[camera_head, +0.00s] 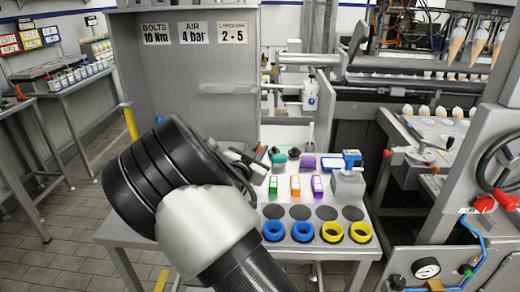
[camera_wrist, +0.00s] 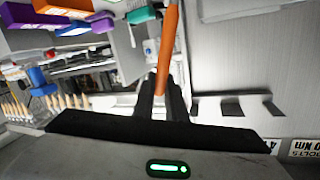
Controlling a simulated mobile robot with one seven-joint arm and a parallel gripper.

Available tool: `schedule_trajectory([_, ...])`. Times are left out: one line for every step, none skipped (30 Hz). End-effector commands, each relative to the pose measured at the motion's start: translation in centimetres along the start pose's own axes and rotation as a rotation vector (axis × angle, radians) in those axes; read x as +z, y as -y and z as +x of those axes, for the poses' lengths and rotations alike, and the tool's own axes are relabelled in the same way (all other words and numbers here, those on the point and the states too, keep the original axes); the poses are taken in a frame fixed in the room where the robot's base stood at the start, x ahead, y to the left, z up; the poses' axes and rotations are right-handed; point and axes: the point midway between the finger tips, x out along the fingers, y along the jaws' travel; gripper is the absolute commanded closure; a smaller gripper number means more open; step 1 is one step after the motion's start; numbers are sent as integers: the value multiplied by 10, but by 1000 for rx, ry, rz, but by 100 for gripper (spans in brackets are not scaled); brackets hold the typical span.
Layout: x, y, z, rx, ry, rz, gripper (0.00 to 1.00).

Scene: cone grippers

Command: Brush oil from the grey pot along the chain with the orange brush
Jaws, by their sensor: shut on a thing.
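My gripper (camera_wrist: 160,112) is shut on the orange brush (camera_wrist: 168,45), whose handle stands between the two dark fingers in the wrist view. The bristle end cannot be made out. In the head view my black and silver arm covers the left of the steel table, and the gripper (camera_head: 245,165) is partly hidden behind it, over the table's back left. A grey block-like holder (camera_head: 348,187) with a blue item on top stands at the table's right; I cannot tell whether it is the grey pot. I cannot make out the chain clearly.
Blue rings (camera_head: 273,231) and yellow rings (camera_head: 331,232) lie along the table's front, with dark discs behind them. Small green, orange (camera_head: 295,185) and purple blocks stand further back. A grey panel with labels (camera_head: 193,32) rises behind. The cone machine (camera_head: 425,95) fills the right.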

Motion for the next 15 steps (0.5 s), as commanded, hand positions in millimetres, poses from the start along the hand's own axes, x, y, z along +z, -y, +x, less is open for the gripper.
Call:
schedule_trajectory([-8, 2, 0, 0, -2, 2, 100])
schedule_trajectory([-10, 3, -1, 0, -3, 2, 100])
schedule_trajectory([-14, 4, -1, 0, -3, 2, 100])
schedule_trajectory([-17, 5, -1, 0, -4, 2, 100])
schedule_trajectory([-19, 6, -2, 0, -4, 2, 100])
schedule_trajectory([-22, 7, -2, 0, -5, 3, 100])
schedule_trajectory([-25, 8, -2, 0, -5, 3, 100])
schedule_trajectory([-27, 9, -2, 0, -5, 3, 100])
schedule_trajectory([-30, 10, -3, 0, -6, 4, 100])
schedule_trajectory([-33, 10, -3, 0, -6, 4, 100])
schedule_trajectory([-35, 11, -3, 0, -6, 4, 100])
schedule_trajectory([-38, 12, -4, 0, -6, 4, 100])
schedule_trajectory([-41, 13, -4, 0, -6, 4, 100])
schedule_trajectory([-43, 14, -4, 0, -6, 4, 100])
schedule_trajectory([-46, 15, -4, 0, -7, 4, 100])
